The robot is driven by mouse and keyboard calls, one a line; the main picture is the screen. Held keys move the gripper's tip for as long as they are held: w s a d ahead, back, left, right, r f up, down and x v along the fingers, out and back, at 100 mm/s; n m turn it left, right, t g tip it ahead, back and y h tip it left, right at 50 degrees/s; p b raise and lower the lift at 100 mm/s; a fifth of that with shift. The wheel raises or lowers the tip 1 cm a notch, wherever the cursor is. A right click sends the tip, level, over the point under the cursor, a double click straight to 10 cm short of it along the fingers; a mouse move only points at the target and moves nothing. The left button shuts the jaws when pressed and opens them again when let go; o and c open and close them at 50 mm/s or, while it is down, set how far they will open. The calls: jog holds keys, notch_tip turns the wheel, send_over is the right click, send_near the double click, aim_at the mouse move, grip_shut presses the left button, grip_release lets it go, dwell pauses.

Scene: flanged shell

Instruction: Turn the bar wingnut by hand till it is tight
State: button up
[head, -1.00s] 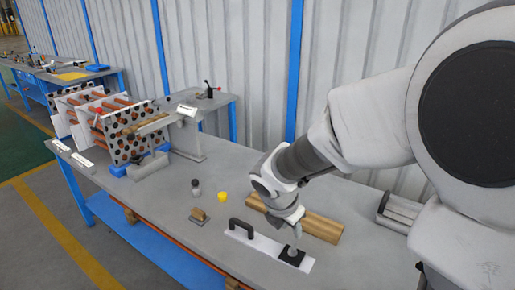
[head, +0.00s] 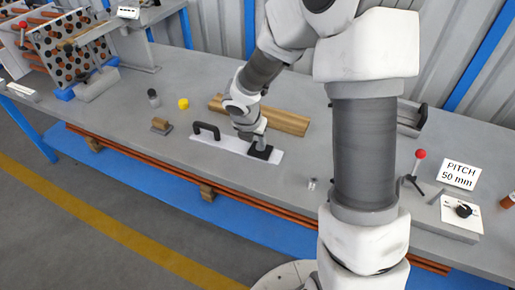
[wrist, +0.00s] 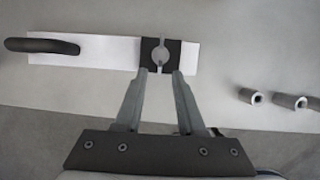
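The bar wingnut (wrist: 160,54) is a small grey round piece with a narrow bar across it. It sits on a black square block (wrist: 148,66) at one end of a white plate (wrist: 100,50). In the wrist view the bar points up and down the picture. My gripper (wrist: 159,74) is open, its two fingertips at the block's near edge, one either side of the bar's line. Nothing is between the fingers. Height and contact cannot be told. In the head view the black block (head: 261,153) shows beneath my gripper (head: 257,142), which hides the wingnut.
A black handle (head: 207,130) stands on the plate's other end. A wooden block (head: 280,119) lies behind. Small grey tubes (wrist: 251,96) lie to the right. A yellow cap (head: 183,104) and a red-knobbed lever (head: 420,154) stand on the grey bench (head: 180,66).

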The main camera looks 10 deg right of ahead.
aim_at(258, 146)
jog(key=shift+b+x, duration=0.45)
jog(key=shift+x, duration=1.35)
grip_shut()
